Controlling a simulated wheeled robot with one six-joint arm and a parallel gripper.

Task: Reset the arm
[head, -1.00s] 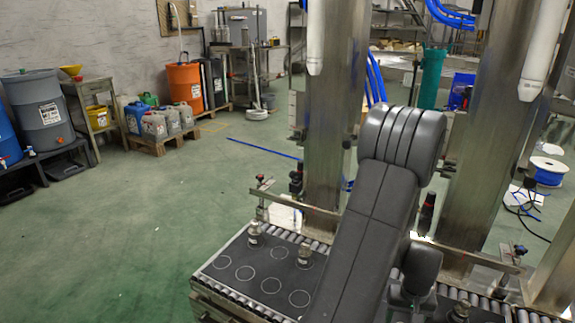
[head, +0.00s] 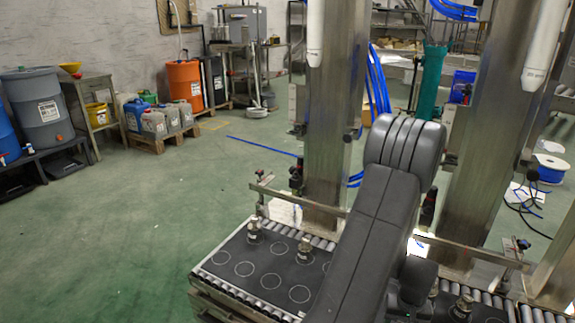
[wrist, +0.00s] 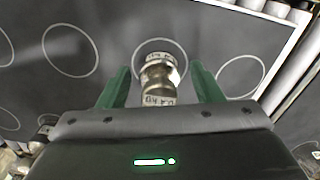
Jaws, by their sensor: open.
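My gripper (wrist: 162,88) shows in the wrist view with its two green fingers spread apart. A small metal fitting with a printed label (wrist: 158,78) stands between and just beyond the fingers, on a circle marked on the dark mat. I see a gap on each side of it, so it is not gripped. In the head view my grey arm reaches down in the foreground and hides the gripper. The dark mat with white circles (head: 225,282) lies on the roller conveyor, with two metal fittings (head: 254,230) (head: 305,250) standing on it.
Steel columns (head: 335,120) rise behind the conveyor, with white lances (head: 541,45) hanging beside them. A metal rail (head: 300,202) runs along the conveyor's back edge. Another fitting (head: 462,304) stands on the right part. Open green floor (head: 150,230) lies to the left.

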